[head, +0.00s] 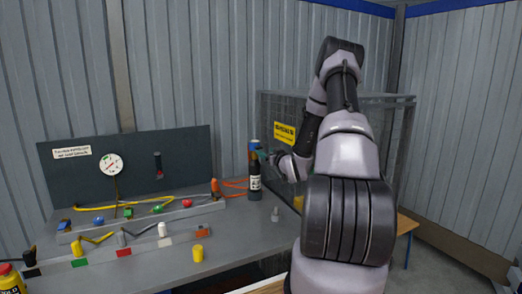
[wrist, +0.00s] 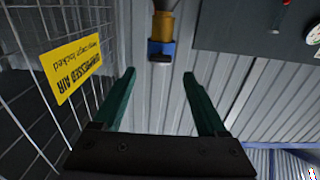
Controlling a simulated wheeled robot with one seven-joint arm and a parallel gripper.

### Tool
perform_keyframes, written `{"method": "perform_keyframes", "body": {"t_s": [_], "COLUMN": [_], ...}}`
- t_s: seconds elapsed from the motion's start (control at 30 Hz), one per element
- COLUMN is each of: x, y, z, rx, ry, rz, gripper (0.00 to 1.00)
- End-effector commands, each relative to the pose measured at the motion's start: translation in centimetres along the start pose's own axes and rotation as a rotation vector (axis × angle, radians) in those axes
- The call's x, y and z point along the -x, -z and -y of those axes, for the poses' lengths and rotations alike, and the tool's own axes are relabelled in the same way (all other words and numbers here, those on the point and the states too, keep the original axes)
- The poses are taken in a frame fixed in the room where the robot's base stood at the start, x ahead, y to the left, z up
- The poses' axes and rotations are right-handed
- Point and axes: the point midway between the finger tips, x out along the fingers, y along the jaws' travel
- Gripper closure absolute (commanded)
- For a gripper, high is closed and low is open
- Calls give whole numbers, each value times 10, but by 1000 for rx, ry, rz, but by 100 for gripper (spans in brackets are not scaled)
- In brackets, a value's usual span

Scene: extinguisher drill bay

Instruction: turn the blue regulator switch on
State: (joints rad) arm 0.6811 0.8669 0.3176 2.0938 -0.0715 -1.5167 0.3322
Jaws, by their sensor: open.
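The blue regulator (wrist: 161,46) shows at the top centre of the wrist view, with a dark switch-like piece on its near edge and a brass-coloured body beyond it. The regulator appears just beyond the fingertips; I cannot tell any contact. Whether the switch is on or off is unclear. In the head view my gripper (head: 264,156) is small and partly hidden.
A wire cage (wrist: 40,100) with a yellow sign (wrist: 73,68) stands close beside my gripper. A dark bottle (head: 255,182) stands on the grey bench (head: 235,228) below it. A dark gauge panel (head: 80,180) and several small coloured parts are further left.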

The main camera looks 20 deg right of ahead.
Motion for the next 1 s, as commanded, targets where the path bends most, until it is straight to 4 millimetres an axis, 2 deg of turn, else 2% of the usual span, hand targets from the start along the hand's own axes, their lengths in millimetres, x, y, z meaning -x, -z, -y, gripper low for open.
{"method": "perform_keyframes", "body": {"t_s": [0.1, 0.3, 0.5, 0.73, 0.77, 0.8, 0.93, 1.0], "x": [-24, -53, -63, -64, -64, -64, -64, -64], "y": [0, 0, 0, 0, 0, 0, 0, 0], "z": [2, 1, 0, 0, 0, 0, 0, 0], "rx": [1, 1, 0, -1, 0, -1, -1, 0], "ry": [2, 1, 0, 0, 0, 0, 0, 0], "rz": [-2, 0, 1, 1, 1, 1, 1, 1], "gripper": [25, 25, 25, 25, 33, 48, 98, 100]}}
